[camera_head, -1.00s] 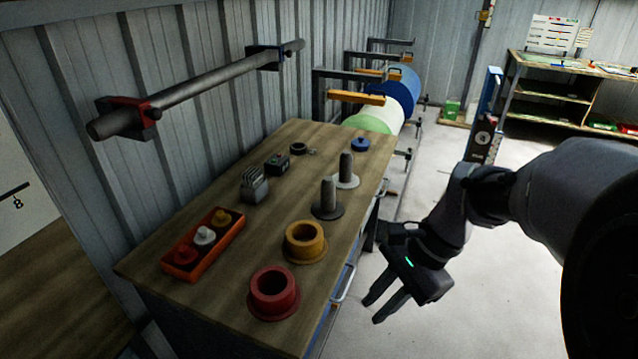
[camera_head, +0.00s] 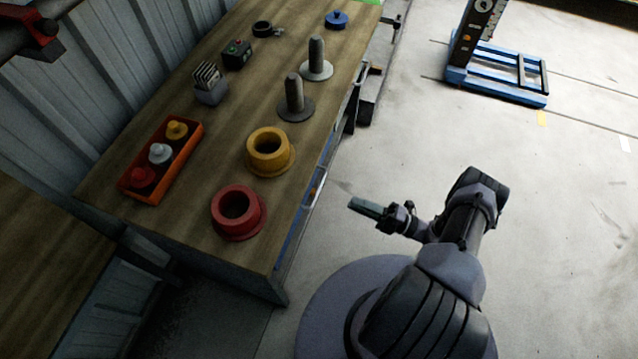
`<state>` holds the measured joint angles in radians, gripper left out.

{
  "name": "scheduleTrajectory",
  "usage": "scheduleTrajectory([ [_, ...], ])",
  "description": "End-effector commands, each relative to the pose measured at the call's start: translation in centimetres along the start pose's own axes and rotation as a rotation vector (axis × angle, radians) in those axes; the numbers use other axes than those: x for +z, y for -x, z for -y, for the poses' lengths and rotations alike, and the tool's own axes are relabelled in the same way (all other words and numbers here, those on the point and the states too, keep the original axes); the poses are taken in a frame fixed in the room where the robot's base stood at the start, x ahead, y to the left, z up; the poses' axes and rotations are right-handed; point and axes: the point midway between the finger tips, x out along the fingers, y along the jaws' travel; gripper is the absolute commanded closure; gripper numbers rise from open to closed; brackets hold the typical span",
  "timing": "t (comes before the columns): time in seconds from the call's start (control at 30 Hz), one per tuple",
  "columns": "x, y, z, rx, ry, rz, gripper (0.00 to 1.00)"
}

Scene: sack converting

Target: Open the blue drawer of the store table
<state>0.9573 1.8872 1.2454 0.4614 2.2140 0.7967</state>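The store table (camera_head: 215,150) is a wooden-topped bench against the corrugated wall. The blue drawer (camera_head: 291,243) shows as a narrow, steeply foreshortened blue strip under its right edge, with a pale bar handle (camera_head: 316,186) near the strip's far end. I see no gap at the drawer, but most of its face is hidden by the angle. My gripper (camera_head: 364,208) is over the floor to the right of the handle, pointing left towards the table and apart from it. Its fingers appear edge-on, so their opening does not show.
On the tabletop are a red ring (camera_head: 239,212), a yellow ring (camera_head: 270,152), two grey spindles (camera_head: 295,98), an orange tray (camera_head: 150,190) of knobs and small parts. A blue pallet-like stand (camera_head: 497,75) is at the upper right. The floor right of my arm is clear.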

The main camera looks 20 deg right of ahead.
Motion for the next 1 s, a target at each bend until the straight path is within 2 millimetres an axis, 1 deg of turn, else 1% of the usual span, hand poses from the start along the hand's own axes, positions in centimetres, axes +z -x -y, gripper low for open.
scheduleTrajectory([
  [0.03, -0.1, -1.7, -0.1, 0.0, -0.004, -0.007, 0.8],
  [0.2, -0.2, -6.7, 0.0, -0.002, 0.0, -0.008, 0.8],
  [0.3, -0.2, -8.9, 0.1, -0.002, 0.0, -0.007, 0.8],
  [0.4, -0.1, -10.6, 0.1, -0.002, 0.002, -0.005, 0.8],
  [0.5, -0.1, -11.7, 0.1, -0.001, 0.001, -0.004, 0.8],
  [0.6, -0.2, -12.2, 0.1, -0.001, 0.0, -0.004, 0.8],
  [0.87, -0.1, -12.4, 0.0, -0.002, 0.002, -0.003, 0.8],
  [0.9, -0.1, -12.4, 0.0, -0.002, 0.002, -0.003, 0.84],
  [0.97, -0.1, -12.4, 0.0, -0.002, 0.002, -0.003, 0.96],
  [1.0, -0.1, -12.4, 0.0, -0.002, 0.002, -0.003, 1.0],
])
